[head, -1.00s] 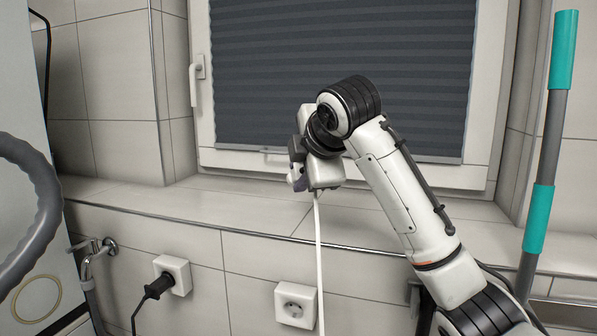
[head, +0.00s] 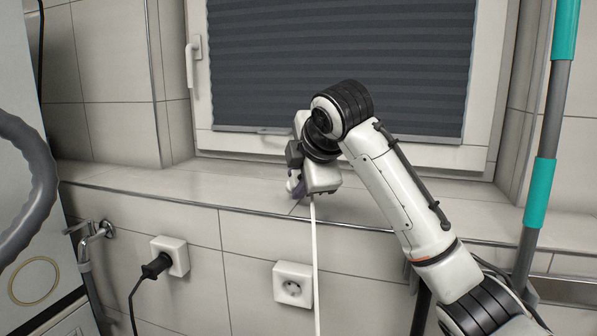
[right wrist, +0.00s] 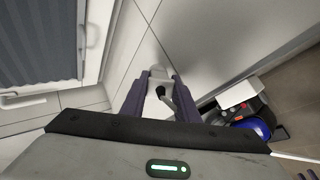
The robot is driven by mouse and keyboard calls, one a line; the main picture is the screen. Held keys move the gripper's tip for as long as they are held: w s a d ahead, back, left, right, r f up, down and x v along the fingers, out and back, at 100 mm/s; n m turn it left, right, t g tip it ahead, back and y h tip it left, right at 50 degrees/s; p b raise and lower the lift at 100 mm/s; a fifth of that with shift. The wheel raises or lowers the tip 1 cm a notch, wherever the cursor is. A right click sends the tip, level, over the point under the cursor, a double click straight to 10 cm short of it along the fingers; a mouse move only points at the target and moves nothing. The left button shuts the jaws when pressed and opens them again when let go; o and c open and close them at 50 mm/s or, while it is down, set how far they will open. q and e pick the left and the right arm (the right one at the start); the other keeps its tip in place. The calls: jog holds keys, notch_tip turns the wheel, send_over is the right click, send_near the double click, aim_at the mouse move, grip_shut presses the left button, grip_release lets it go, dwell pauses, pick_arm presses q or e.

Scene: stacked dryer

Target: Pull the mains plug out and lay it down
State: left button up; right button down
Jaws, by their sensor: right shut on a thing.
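My right gripper (head: 297,185) is in front of the tiled window sill (head: 215,189), a little above its front edge in the head view. It is shut on a pale plug (right wrist: 161,79), seen between the purple fingers in the right wrist view. In the head view the gripper mostly hides the plug. A white cable (head: 315,265) hangs from it, passing the right side of an empty white wall socket (head: 293,286). I cannot tell whether the plug touches the sill. My left gripper is not in view.
A black plug (head: 156,266) sits in another wall socket (head: 173,255) on the left, beside a tap (head: 97,232). A grey and teal pole (head: 540,190) stands at right. The sill left of my gripper is bare. A blue and dark object (right wrist: 250,122) shows in the wrist view.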

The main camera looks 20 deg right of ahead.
jog(key=shift+f, duration=0.4)
jog(key=c, duration=1.3)
grip_release()
jog(key=b+v, duration=0.1)
jog(key=v, duration=0.9)
jog(key=shift+s+r, duration=0.1)
jog(key=shift+r, duration=0.05)
